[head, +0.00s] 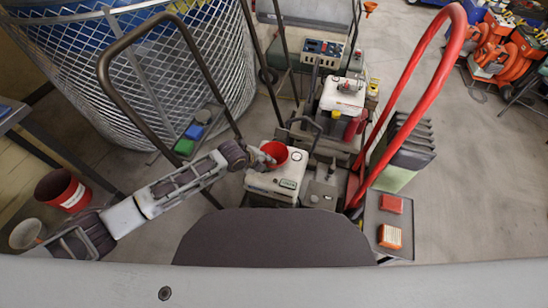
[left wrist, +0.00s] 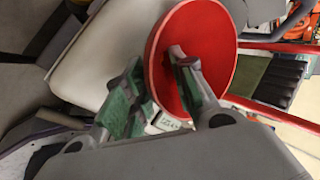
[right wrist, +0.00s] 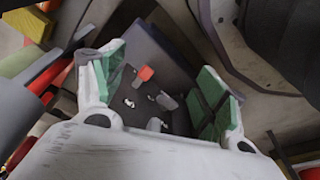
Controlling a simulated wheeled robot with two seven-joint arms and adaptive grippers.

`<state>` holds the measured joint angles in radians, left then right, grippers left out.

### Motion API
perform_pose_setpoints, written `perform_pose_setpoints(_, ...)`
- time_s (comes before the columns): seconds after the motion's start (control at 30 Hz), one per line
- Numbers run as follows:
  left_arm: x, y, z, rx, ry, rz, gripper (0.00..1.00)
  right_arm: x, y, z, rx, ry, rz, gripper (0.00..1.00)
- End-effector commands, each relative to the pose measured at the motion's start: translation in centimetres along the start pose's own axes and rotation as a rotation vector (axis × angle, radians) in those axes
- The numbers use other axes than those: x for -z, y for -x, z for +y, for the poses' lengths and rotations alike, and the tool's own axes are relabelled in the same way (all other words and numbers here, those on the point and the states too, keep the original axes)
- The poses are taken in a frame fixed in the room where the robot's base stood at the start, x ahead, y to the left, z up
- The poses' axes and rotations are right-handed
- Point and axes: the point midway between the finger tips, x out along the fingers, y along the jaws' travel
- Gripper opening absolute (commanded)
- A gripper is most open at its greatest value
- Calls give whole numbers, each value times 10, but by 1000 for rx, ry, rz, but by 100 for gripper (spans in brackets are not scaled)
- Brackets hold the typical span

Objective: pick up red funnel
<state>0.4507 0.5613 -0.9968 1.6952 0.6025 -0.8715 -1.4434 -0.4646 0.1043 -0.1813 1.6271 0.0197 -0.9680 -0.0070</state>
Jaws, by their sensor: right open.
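The red funnel (head: 274,152) stands over a white machine (head: 276,182) in the middle of the head view, its wide round mouth facing up. It also shows large in the left wrist view (left wrist: 203,35). My left gripper (head: 258,158) is at its left side. In the left wrist view the two fingers (left wrist: 155,75) stand apart on either side of the funnel's rim, one in front of the red mouth and one outside it. Whether they touch the funnel I cannot tell. My right gripper (right wrist: 158,90) is open and empty in its wrist view, with green pads.
A red hoop handle (head: 432,75) and a dark hoop handle (head: 150,45) rise on both sides. A wire mesh bin (head: 140,80) is at the back left. Another white machine (head: 342,97) stands behind the funnel. A tray (head: 390,220) with red and orange boxes is at the right.

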Motion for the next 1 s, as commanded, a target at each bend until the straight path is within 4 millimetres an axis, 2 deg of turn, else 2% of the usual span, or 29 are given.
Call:
perform_pose_setpoints(0.03,0,0,0,0,0,0,15,0,0,0,0,0,0,73)
perform_pose_setpoints(0.17,0,0,0,-1,0,0,0,0,0,0,0,0,0,73)
perform_pose_setpoints(0.7,0,-1,4,-10,1,1,0,0,0,0,0,-1,-1,73)
perform_pose_setpoints(1.0,0,15,-8,-8,1,1,0,-7,-8,2,-3,-3,1,73)
